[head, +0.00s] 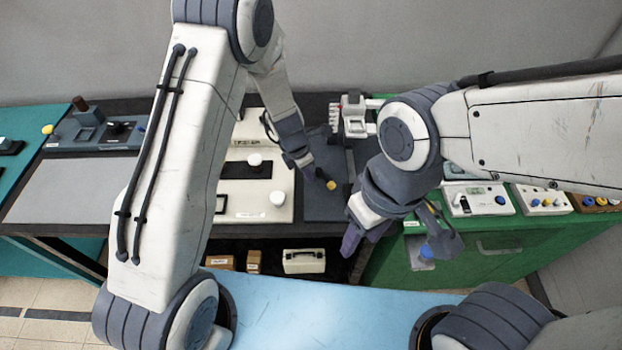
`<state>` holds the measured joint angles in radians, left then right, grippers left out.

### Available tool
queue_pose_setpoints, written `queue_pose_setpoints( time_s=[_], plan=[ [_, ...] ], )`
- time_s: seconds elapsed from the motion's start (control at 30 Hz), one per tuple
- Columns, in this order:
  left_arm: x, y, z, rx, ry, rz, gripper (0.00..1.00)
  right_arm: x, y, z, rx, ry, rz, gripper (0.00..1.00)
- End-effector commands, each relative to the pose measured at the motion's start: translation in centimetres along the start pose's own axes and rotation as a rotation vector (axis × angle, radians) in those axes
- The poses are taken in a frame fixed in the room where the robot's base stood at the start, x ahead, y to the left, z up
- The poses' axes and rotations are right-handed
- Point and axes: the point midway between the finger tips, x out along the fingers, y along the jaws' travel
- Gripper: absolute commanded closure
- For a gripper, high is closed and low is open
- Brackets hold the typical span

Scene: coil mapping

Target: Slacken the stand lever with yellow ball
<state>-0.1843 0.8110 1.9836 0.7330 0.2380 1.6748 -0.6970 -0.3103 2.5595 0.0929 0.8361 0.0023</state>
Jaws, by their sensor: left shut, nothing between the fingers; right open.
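A small yellow ball (331,185) shows over a dark grey base plate (322,209) near the middle of the work table. The lever it belongs to is mostly hidden by my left gripper. My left gripper (322,174) is shut and empty, with its tips just up and left of the yellow ball; I cannot tell if they touch it. My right gripper (392,240) is open and empty, pointing down in front of the green cabinet, to the right of the ball and nearer to me.
A cream panel (236,205) with white knobs stands left of the dark plate. A white device (353,112) stands behind it. Control boxes (478,201) sit on the green cabinet (480,270). Another yellow knob (47,129) is far left. A bare grey surface (75,190) lies left.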

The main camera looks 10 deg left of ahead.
Motion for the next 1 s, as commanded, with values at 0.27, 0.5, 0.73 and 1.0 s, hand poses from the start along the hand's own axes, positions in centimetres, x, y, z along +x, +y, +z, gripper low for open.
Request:
queue_pose_setpoints(
  time_s=[0.27,0.5,0.73,1.0],
  plan=[
    [-4.6,0.2,-0.1,-0.005,0.000,0.002,1.00,-1.1,-0.1,0.0,0.001,-0.001,0.000,0.50],
    [-5.3,0.1,-0.2,-0.004,0.002,-0.001,1.00,-1.1,-0.1,0.0,0.001,-0.001,0.000,0.50],
    [-5.3,0.1,-0.2,-0.004,0.002,0.000,1.00,-1.1,-0.1,0.0,0.001,-0.001,0.000,0.50],
    [-5.6,-0.2,0.1,0.032,-0.001,-0.002,1.00,-1.0,-0.1,0.0,0.000,-0.001,0.000,0.50]
  ],
)
